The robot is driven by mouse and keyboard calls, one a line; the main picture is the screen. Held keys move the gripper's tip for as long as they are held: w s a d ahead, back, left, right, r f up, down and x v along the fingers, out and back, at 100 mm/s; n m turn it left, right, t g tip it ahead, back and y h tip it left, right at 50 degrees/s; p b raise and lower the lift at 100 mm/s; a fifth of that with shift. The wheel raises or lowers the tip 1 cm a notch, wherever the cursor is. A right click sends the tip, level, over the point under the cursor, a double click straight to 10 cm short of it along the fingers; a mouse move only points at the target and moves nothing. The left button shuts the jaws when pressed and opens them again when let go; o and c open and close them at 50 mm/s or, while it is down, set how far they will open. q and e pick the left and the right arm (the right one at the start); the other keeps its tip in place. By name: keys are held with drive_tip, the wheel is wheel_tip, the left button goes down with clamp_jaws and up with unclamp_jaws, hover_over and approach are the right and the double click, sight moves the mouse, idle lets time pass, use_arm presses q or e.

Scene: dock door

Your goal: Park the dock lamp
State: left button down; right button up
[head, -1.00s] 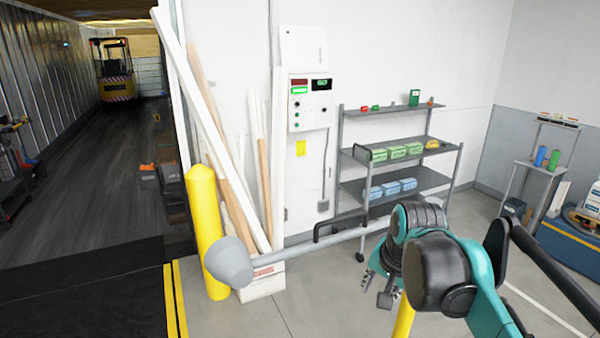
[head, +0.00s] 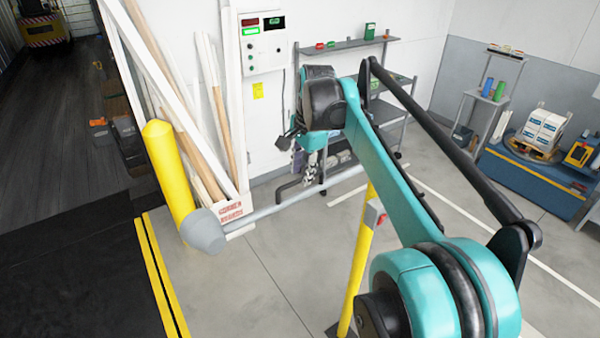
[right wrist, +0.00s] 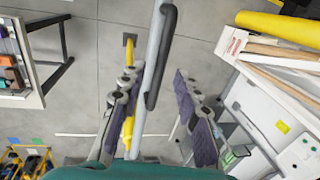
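The dock lamp has a grey cone-shaped head (head: 203,232) and a long grey arm (head: 265,212) that runs right towards a yellow post (head: 357,270). My teal arm hides the joint there. A black bar handle (head: 290,188) is on the lamp arm. My right gripper (head: 300,158) is near the handle. In the right wrist view, the right gripper (right wrist: 160,115) is open, its dark pads apart. The handle (right wrist: 160,65) reaches between the fingers, nearer the left one; I see no firm grip. My left gripper is not in view.
A yellow bollard (head: 170,180) and leaning boards (head: 215,120) stand behind the lamp head. A wall control panel (head: 262,42) and a shelf rack (head: 395,85) are at the back. A blue platform (head: 530,180) stands right.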

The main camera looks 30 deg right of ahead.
drive_tip(key=shift+f, duration=0.65)
clamp_jaws()
